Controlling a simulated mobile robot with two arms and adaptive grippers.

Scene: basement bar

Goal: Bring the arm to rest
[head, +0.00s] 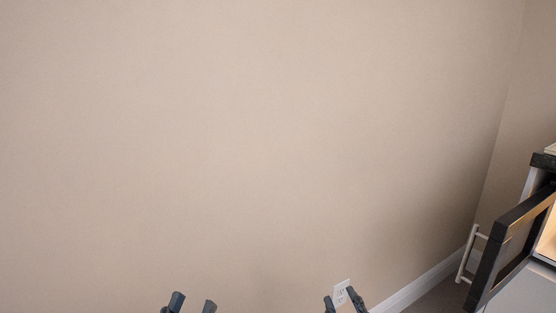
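My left gripper (192,302) shows at the bottom edge, left of the middle. Its two dark fingertips stand apart with only bare wall behind the gap, so it is open and empty. My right gripper (343,299) shows at the bottom edge, right of the middle. Its fingertips are also apart, with nothing held between them. The rest of both grippers and both arms is cut off below the picture.
A plain beige wall (250,140) fills most of the view. A white outlet (341,291) is on it behind my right gripper. At the right, a dark-framed door (490,262) with a metal handle (467,254) stands open from a cabinet. A white baseboard (420,287) runs along the floor.

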